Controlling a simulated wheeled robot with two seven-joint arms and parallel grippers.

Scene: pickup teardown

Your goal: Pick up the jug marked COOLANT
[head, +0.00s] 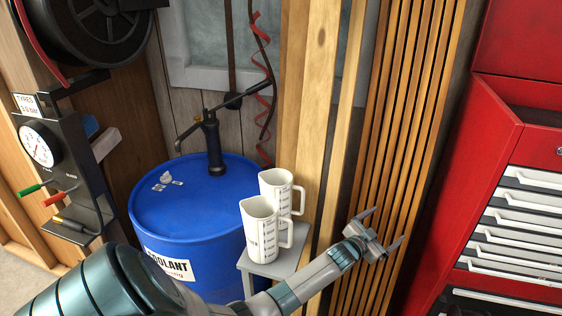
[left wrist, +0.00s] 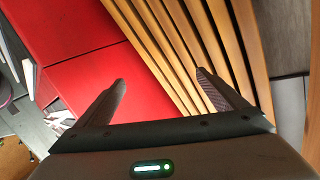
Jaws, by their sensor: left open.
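Two white measuring jugs with dark scale marks stand close together on a small grey stand (head: 268,267). The front jug (head: 260,230) overlaps the rear jug (head: 275,186) in the head view. Both handles point right. Some lettering shows on the front jug, but it is too small to read, so I cannot tell which jug is marked COOLANT. My left gripper (head: 386,227) is open and empty, to the right of the jugs and apart from them. In the left wrist view its fingers (left wrist: 161,79) face wooden slats and a red panel; no jug shows there. My right gripper is not in view.
A blue drum (head: 188,215) with a COOLANT label and a black hand pump (head: 212,140) stands left of the jugs. Wooden slats (head: 405,110) rise behind my gripper. A red tool cabinet (head: 490,130) stands at right. A gauge panel (head: 60,165) is at left.

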